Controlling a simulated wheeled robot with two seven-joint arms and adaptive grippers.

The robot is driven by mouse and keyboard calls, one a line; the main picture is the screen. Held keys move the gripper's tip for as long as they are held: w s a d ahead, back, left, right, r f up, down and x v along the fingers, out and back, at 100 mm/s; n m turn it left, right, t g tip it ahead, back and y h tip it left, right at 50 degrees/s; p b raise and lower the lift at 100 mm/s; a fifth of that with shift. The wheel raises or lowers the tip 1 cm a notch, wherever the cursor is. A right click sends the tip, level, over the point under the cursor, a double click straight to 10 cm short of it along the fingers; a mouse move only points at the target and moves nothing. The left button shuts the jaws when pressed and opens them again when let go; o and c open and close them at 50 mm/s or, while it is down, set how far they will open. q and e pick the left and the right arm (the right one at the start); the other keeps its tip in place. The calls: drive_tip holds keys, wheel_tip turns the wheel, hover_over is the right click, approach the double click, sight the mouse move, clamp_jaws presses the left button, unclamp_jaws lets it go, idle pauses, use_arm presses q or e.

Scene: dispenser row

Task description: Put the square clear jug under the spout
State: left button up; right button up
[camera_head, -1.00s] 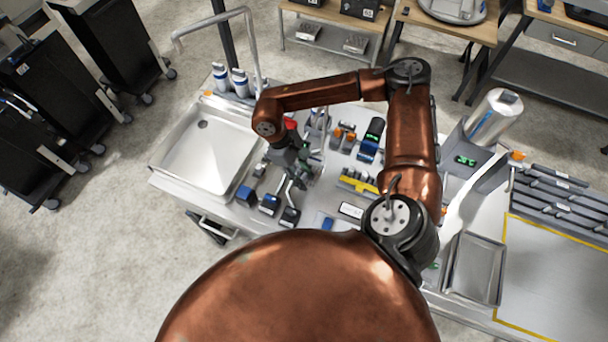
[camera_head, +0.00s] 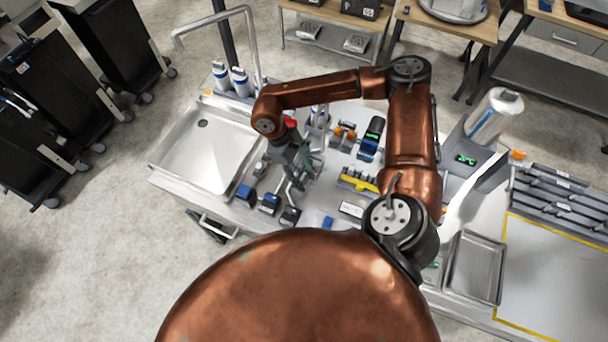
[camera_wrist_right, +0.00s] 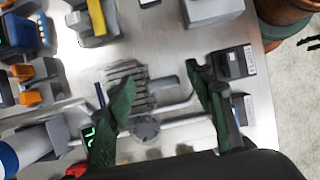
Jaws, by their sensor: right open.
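I cannot make out a square clear jug in either view; my right arm covers part of the bench. A tall bent metal pipe (camera_head: 215,20) rises behind the sink at the left; I cannot tell whether it is the spout. My right gripper (camera_head: 300,168) is over the bench, right of the sink. In the right wrist view its two dark green fingers (camera_wrist_right: 160,78) are spread apart with nothing held. Between and beyond them lie a grey ribbed part (camera_wrist_right: 125,80) and metal tubes (camera_wrist_right: 165,120) on the bench. My left gripper is not in view.
The empty sink (camera_head: 190,165) is at the left. Small blue and black blocks (camera_head: 269,202) line the front edge. A yellow-fronted rack (camera_head: 358,184) is right of my gripper. A leaning white cylinder (camera_head: 495,115) and an empty metal tray (camera_head: 475,268) are further right.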

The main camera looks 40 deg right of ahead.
drive_tip(key=b+v, duration=0.2)
drive_tip(key=v, duration=0.9)
drive_tip(key=shift+r, duration=0.2)
drive_tip(key=shift+w+a, duration=0.1)
drive_tip(key=shift+w, duration=0.05)
